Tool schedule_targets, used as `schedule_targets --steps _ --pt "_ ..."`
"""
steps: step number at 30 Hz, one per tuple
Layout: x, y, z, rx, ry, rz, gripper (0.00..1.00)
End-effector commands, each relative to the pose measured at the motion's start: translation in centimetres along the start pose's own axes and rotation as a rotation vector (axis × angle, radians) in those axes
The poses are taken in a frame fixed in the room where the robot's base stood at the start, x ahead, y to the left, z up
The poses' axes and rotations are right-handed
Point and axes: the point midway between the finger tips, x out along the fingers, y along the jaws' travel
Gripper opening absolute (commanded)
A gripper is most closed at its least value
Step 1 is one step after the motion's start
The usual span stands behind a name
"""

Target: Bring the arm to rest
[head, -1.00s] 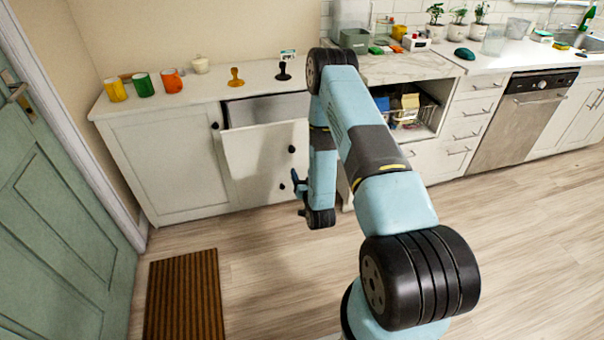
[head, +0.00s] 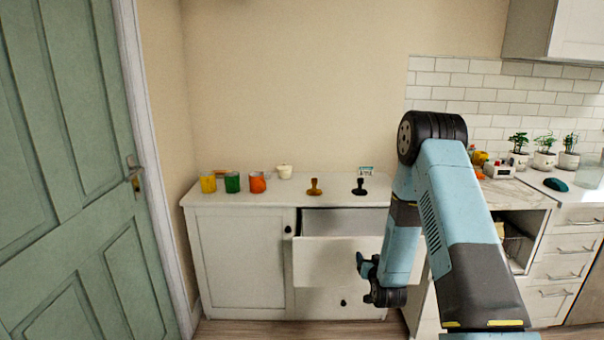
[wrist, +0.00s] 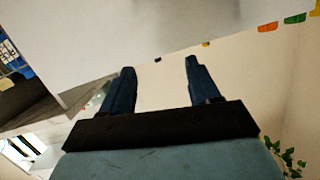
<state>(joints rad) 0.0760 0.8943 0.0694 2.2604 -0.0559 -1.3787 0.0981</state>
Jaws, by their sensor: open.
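My blue arm (head: 455,200) reaches forward on the right of the head view, its elbow high and its forearm hanging down. My gripper (head: 360,264) is at its lower end, in front of the white cabinet beside the pulled-out drawer (head: 340,262). The head view does not show whether it touches the drawer front. In the wrist view the two dark fingers of my gripper (wrist: 158,68) stand apart with nothing between them. A large pale surface fills the picture beyond them.
The cabinet top (head: 290,190) holds a yellow mug (head: 208,183), a green mug (head: 232,183), an orange mug (head: 257,183), and brown (head: 314,188) and black (head: 360,187) stamp-like items. A green door (head: 75,170) stands left. An open shelf (head: 518,245) lies right of my arm.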

Motion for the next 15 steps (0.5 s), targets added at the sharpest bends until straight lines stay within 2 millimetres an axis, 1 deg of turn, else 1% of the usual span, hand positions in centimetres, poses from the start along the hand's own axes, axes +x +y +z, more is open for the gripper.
schedule_targets --steps 1,3,10,15 --pt "0.0 -0.3 -1.7 -0.008 -0.011 0.000 0.61" --pt "-0.1 -0.5 -3.4 -0.017 -0.039 0.003 0.61" --pt "-1.4 -1.4 -8.8 -0.045 -0.127 0.014 0.61" --pt "-3.1 -2.0 -12.5 -0.064 -0.191 0.023 0.61"
